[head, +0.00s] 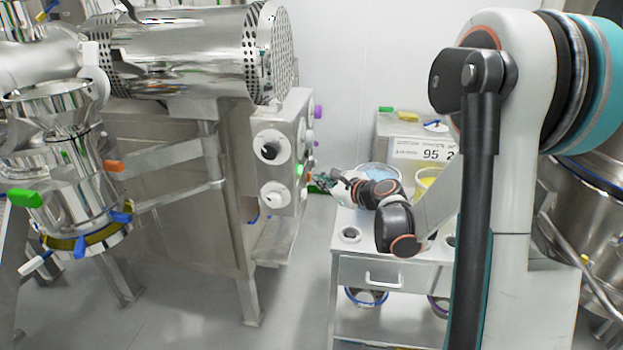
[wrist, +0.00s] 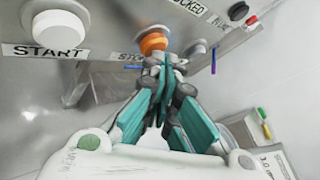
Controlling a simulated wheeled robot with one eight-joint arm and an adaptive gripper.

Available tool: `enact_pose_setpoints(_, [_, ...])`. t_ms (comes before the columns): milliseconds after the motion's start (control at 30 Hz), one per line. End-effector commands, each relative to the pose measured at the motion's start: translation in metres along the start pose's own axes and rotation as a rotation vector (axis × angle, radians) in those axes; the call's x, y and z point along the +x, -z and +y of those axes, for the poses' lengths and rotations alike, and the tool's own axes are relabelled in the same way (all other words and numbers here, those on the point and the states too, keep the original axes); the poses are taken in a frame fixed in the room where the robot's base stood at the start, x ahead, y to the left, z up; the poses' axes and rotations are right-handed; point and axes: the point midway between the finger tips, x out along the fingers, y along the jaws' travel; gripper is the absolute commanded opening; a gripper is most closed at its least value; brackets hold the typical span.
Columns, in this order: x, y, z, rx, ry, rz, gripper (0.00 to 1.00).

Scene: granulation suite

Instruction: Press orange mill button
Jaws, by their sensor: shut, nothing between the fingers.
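The orange mill button (wrist: 153,41) is a round orange cap on the metal panel, at the upper middle of the wrist view. My gripper (wrist: 162,62) is shut and empty, its fingertips pointing at the panel. The tips overlap the lower edge of the orange cap in the picture; I cannot tell whether they touch it. In the head view, my gripper (head: 322,180) is at the right side of the mill's control box (head: 279,150), where the button is too small to make out surely.
In the wrist view, a white button (wrist: 60,32) is by the START label (wrist: 45,52), and a grey knob (wrist: 195,48) sits right of the orange cap. A red button (wrist: 251,22) is farther right. A metal cart (head: 385,272) with tubs stands below my arm.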

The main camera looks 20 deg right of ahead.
Motion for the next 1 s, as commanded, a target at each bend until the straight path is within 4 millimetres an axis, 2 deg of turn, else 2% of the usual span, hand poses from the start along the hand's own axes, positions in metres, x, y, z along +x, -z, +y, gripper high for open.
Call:
enact_pose_setpoints(700, [0.0034,-0.0028,0.0028,0.000,-0.001,-0.001,0.00])
enact_pose_setpoints(1000, [-0.0041,0.0032,-0.0028,0.001,-0.001,-0.001,0.00])
